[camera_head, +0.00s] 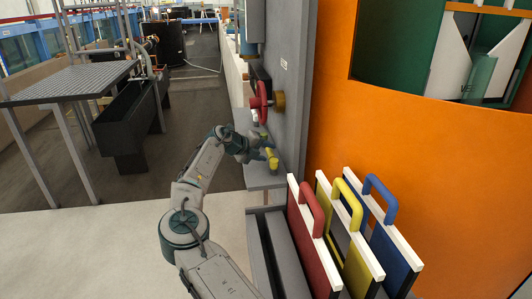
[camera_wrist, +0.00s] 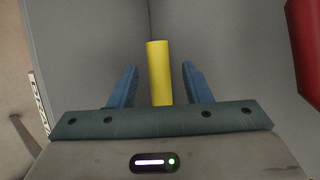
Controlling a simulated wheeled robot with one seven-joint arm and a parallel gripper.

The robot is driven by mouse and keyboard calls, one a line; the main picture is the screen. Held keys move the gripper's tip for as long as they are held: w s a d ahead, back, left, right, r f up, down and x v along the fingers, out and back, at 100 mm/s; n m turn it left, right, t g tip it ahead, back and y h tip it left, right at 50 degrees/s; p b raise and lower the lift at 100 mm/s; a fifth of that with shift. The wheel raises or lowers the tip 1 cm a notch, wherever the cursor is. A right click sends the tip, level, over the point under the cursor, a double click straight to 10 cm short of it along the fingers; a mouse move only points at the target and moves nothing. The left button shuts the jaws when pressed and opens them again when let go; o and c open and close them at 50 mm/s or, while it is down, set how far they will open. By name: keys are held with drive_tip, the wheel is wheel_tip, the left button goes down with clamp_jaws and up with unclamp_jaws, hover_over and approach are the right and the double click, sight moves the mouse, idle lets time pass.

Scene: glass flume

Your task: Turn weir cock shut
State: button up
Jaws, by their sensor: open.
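A yellow bar (camera_head: 272,158), which looks like a cock's lever, is beside the grey wall panel, low down. In the wrist view the yellow bar (camera_wrist: 158,72) stands upright in the picture between my two blue fingers, with a gap on each side. My gripper (camera_wrist: 159,68) is open around it, and neither finger visibly touches it. In the head view my gripper (camera_head: 258,150) is at the bar, its fingers partly hidden. No readable label shows which fitting is the weir cock. The bar's lower end is hidden behind my gripper in the wrist view.
Small green (camera_head: 263,135) and white (camera_head: 255,117) pieces are close by. Red, yellow and blue handled boards (camera_head: 350,240) stand front right.

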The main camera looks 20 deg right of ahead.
drive_tip(key=b+v, duration=0.1)
drive_tip(key=v, duration=1.2)
drive_tip(key=shift+a, duration=0.2)
drive_tip(key=shift+r, duration=0.2)
